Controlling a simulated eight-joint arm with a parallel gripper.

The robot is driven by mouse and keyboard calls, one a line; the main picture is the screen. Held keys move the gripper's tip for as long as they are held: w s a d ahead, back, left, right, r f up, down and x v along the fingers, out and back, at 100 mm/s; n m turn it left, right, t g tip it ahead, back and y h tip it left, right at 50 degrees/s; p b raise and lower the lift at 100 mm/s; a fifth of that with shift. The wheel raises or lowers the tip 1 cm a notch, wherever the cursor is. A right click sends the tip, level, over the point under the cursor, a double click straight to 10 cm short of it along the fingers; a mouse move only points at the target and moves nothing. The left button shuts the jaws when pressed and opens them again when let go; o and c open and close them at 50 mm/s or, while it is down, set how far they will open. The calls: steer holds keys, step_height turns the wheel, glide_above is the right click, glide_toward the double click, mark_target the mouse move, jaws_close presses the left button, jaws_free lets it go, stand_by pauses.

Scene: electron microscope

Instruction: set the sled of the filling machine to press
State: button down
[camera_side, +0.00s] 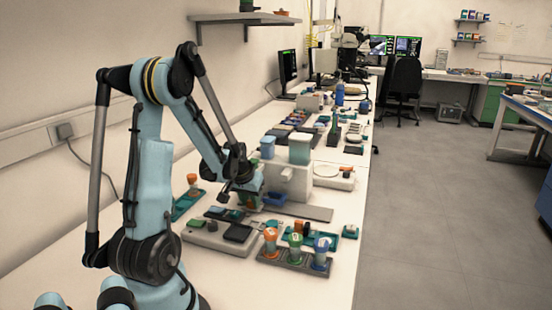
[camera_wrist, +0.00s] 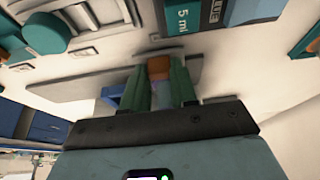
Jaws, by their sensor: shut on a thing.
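My gripper (camera_side: 247,203) is low beside the machine. In the wrist view its green fingers (camera_wrist: 160,82) are shut on an orange block (camera_wrist: 159,67). I cannot tell whether this block belongs to the sled; its lower part is hidden between the fingers.
Labels reading "5 ml" (camera_wrist: 182,20) and "BLUE" show at the top of the wrist view. In front stands a dark rack (camera_side: 293,262) with orange, green and blue-topped pieces. A grey device (camera_side: 217,238) is to its left.

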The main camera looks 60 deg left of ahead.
steer(key=shift+s+a, duration=0.6)
steer(key=shift+a, duration=0.05)
steer(key=c, duration=0.9)
jaws_free()
steer(key=shift+d+r, duration=0.1)
steer(key=shift+s+d+r, duration=0.15)
steer(key=shift+r, duration=0.4)
steer(key=shift+v, duration=5.35)
